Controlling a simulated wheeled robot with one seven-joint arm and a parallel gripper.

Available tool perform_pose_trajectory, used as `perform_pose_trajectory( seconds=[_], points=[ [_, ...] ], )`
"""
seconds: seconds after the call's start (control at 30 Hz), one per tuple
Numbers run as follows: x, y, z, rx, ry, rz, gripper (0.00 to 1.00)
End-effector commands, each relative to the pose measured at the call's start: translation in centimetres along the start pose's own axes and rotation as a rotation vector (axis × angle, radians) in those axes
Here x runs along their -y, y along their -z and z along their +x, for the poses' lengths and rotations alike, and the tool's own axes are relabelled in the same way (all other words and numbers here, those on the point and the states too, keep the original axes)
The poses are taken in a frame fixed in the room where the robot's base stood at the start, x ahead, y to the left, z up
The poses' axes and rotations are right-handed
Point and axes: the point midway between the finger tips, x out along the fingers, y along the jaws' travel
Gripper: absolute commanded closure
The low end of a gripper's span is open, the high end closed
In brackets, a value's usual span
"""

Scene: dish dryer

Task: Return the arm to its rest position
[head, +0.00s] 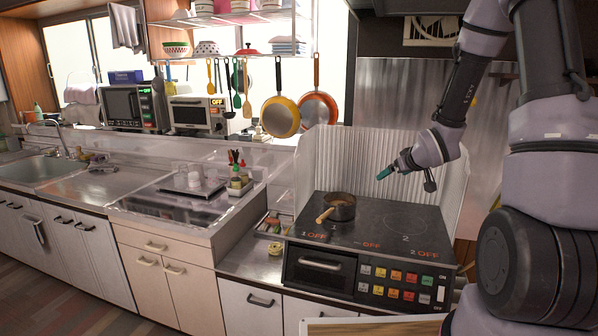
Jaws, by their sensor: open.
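My gripper (385,173) is at the end of my arm, above the right part of the black stove (372,232). Its teal fingertips point left and slightly down. Nothing shows between them, and the gripper is apart from the stove and the pot. My arm (460,95) comes down from the upper right, bent at the elbow. A dark pot (340,208) with a wooden handle stands on the left burner, below and left of my gripper.
A corrugated metal guard (385,150) stands behind the stove. Pans (280,117) and utensils hang from a rack at the upper middle. A clear panel (215,165) edges the counter. Condiment bottles (237,178) stand left of the stove. The floor (80,300) at lower left is clear.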

Motion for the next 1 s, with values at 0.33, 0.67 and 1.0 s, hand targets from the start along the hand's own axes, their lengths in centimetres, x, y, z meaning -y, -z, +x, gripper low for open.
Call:
perform_pose_trajectory(
  seconds=[0.33, 0.67, 1.0],
  points=[
    [-0.6, 5.4, -14.1, 0.13, -0.152, 0.202, 0.0],
    [4.1, 5.0, -28.3, 0.22, -0.121, 0.486, 0.0],
    [9.1, 2.5, -36.8, 0.29, 0.002, 0.664, 0.0]
  ],
)
